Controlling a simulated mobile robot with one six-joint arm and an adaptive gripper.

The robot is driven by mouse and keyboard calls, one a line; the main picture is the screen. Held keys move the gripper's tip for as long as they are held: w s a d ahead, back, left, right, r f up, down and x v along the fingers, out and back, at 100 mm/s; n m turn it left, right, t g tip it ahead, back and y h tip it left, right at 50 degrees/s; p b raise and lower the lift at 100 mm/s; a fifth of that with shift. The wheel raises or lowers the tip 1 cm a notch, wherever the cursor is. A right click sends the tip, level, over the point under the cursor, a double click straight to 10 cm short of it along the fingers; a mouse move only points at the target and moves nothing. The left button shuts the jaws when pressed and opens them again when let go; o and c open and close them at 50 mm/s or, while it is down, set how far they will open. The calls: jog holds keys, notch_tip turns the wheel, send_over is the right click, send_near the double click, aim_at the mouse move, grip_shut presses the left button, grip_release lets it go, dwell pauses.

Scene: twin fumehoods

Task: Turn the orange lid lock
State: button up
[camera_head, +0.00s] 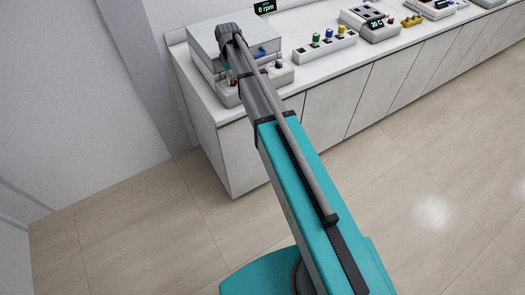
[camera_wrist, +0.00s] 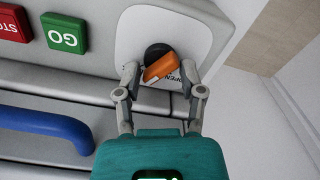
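The orange lid lock (camera_wrist: 160,67) is a small orange handle on a black round hub, set on a pale plate (camera_wrist: 197,38) in the wrist view. It lies tilted, its right end higher than its left. My gripper (camera_wrist: 159,72) has its two fingers spread, one on each side of the orange handle. A gap shows between the fingertips and the handle, though contact on the far side cannot be told. Lettering beside the lock is partly covered by the right finger. In the head view my arm hides the lock.
A green GO button (camera_wrist: 64,34) and a red STOP button (camera_wrist: 12,24) are left of the lock. A blue handle (camera_wrist: 45,127) lies below them. In the head view, a grey machine (camera_head: 205,45) stands at the counter's left end, with a bottle rack (camera_head: 325,46) to its right.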

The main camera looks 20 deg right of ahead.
aim_at(233, 79)
jog(key=n, duration=0.5)
notch_tip(233, 79, up, 14)
jog(key=p, duration=1.4)
jog(key=s+d+f+m+b, duration=0.2)
jog(key=s+f+m+b, duration=0.3)
jog(key=s+f+b, duration=0.8)
jog(key=s+d+f+m+b, duration=0.2)
jog(key=s+f+m+b, duration=0.4)
jog(key=s+f+b, duration=0.8)
jog(key=shift+s+f+m, duration=0.25)
jog(key=shift+s+m, duration=0.05)
jog(key=shift+s, duration=0.1)
dwell(0.5)
jog(key=shift+d, duration=0.1)
jog(key=shift+s, duration=0.3)
jog(key=shift+d, duration=0.15)
dwell(0.3)
